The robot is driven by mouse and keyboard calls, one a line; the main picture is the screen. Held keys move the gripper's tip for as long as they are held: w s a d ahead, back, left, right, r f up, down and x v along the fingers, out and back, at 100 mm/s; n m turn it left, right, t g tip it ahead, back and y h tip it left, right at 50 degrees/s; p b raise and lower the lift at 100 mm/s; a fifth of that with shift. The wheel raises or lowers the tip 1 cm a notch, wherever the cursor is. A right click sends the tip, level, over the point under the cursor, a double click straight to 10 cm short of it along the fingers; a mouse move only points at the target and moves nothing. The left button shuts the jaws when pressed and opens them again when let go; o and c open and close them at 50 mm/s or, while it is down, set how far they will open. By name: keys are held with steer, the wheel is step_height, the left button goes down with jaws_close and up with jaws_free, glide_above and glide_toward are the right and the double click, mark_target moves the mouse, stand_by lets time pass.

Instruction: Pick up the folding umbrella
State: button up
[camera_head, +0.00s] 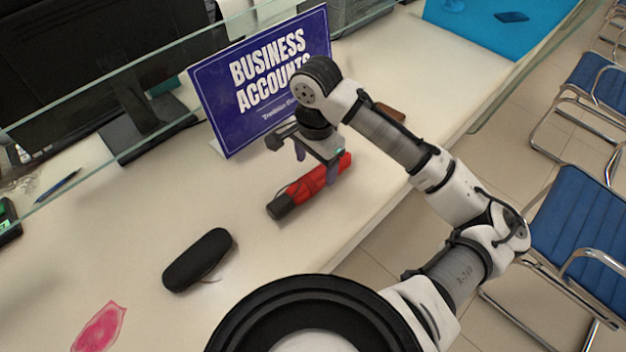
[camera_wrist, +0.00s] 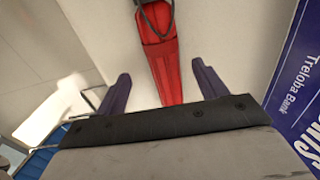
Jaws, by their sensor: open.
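The folding umbrella (camera_head: 309,186) is red with a dark handle and lies on the counter in front of the sign. In the wrist view its red body (camera_wrist: 165,68) runs between my two fingers, with a dark strap loop at the top. My gripper (camera_head: 316,166) is over the umbrella's far part, fingers pointing down. In the wrist view my gripper (camera_wrist: 160,88) is open, with one finger on each side of the umbrella and gaps between. I cannot tell how far the fingertips are above the counter.
A blue "Business Accounts" sign (camera_head: 225,110) stands just behind my gripper. A black glasses case (camera_head: 198,260) lies at front left, near a pink item (camera_head: 99,327). A brown object (camera_head: 391,112) lies beyond the arm. A glass screen (camera_head: 100,150) runs behind. Bare counter surrounds the umbrella's handle.

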mark_target(314, 175)
steer(key=shift+w+f+p, duration=0.15)
steer(key=shift+f+p, duration=0.15)
steer(key=shift+f, duration=1.1)
steer(key=shift+w+f+p, duration=0.1)
steer(key=shift+f+p, duration=0.2)
steer(key=shift+f, duration=1.1)
steer(key=shift+a, duration=0.1)
steer(key=c, duration=1.2)
steer(key=shift+c, duration=0.3)
steer(key=shift+r, duration=0.2)
